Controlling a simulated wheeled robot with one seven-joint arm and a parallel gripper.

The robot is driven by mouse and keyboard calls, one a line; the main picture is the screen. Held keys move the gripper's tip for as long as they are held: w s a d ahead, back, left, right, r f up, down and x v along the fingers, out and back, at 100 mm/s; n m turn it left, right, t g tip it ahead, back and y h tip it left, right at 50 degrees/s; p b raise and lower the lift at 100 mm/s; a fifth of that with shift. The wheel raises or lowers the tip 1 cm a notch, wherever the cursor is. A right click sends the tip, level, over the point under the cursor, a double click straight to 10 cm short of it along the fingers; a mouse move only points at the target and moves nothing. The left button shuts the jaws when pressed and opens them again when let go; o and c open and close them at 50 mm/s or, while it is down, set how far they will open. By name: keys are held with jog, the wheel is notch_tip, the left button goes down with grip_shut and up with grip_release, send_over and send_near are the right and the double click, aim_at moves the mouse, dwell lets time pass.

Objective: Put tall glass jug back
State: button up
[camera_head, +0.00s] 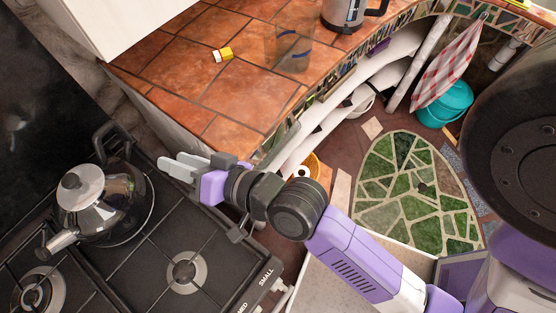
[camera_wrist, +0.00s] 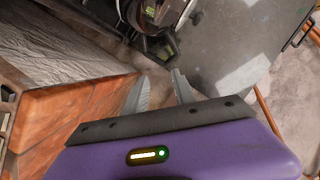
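The tall glass jug (camera_head: 290,50) appears to be the clear, see-through vessel with dark blue marks on the terracotta-tiled counter (camera_head: 225,95). Its outline is faint, and I do not make it out in the wrist view. My gripper (camera_head: 172,162) is beside the counter's front left corner, above the stove's edge, well apart from the jug. In the wrist view my gripper (camera_wrist: 160,76) has its two fingers spread with nothing between them.
A steel kettle (camera_head: 100,205) stands on the black gas stove (camera_head: 170,240) left of my gripper. A small yellow-and-white block (camera_head: 222,54) and a grey electric kettle (camera_head: 343,12) are on the counter. Open shelves (camera_head: 335,112) curve below it.

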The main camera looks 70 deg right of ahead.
jog(key=s+d+f+n, duration=0.1)
jog(key=s+d+n, duration=0.2)
jog(key=s+n, duration=0.6)
jog(key=s, duration=1.4)
jog(key=shift+s+g, duration=0.25)
jog(key=shift+g, duration=0.05)
jog(key=shift+d+f, duration=0.15)
jog(key=shift+d, duration=0.05)
